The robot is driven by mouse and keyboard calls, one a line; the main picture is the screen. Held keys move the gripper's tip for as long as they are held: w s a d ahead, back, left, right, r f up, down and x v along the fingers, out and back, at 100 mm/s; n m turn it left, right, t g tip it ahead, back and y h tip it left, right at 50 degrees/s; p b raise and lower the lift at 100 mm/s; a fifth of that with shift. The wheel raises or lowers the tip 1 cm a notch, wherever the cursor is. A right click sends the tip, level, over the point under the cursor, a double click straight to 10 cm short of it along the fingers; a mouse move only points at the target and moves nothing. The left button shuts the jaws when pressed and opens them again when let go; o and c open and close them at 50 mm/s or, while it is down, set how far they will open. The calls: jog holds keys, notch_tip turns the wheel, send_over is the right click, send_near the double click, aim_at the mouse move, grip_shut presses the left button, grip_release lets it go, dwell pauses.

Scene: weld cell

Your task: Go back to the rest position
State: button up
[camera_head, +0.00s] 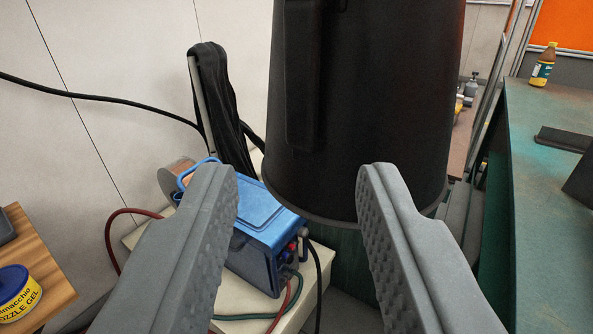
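My gripper (298,190) shows in the head camera view as two grey, ribbed fingers reaching up from the bottom edge. The fingers stand wide apart, and I see nothing held between them. Between and beyond the fingertips is a large dark tapered container (360,110) with a handle-like bar on its side. Behind the left finger is a blue machine (262,225) with cables, partly hidden by that finger. The rest position itself is not marked in this view.
The blue machine stands on a pale surface (312,262) with red, green and black cables. A green table (545,210) with a bottle (543,65) is at right. A wooden top (35,262) with a nozzle gel tub (17,292) is at left. Black cables hang on a stand (222,105).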

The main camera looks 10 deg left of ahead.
jog(key=s+d+r, duration=0.2)
jog(key=s+d, duration=0.1)
jog(key=s, duration=0.7)
jog(key=s+d+r+h, duration=0.1)
jog(key=s+d+r, duration=0.15)
jog(key=s, duration=0.65)
jog(key=s+d+r, duration=0.1)
jog(key=s+d, duration=0.3)
jog(key=s, duration=0.6)
jog(key=s+d+f, duration=0.1)
jog(key=s+f, duration=0.2)
jog(key=s, duration=0.6)
jog(key=s+d+f+m+h, duration=0.1)
jog(key=s+d+f, duration=0.1)
jog(key=s, duration=0.7)
jog(key=s+d+f, duration=0.1)
jog(key=s+f, duration=0.3)
jog(key=s, duration=0.5)
jog(key=shift+d+f+h, duration=0.25)
jog(key=shift+f+h, duration=0.15)
jog(key=shift+a, duration=0.1)
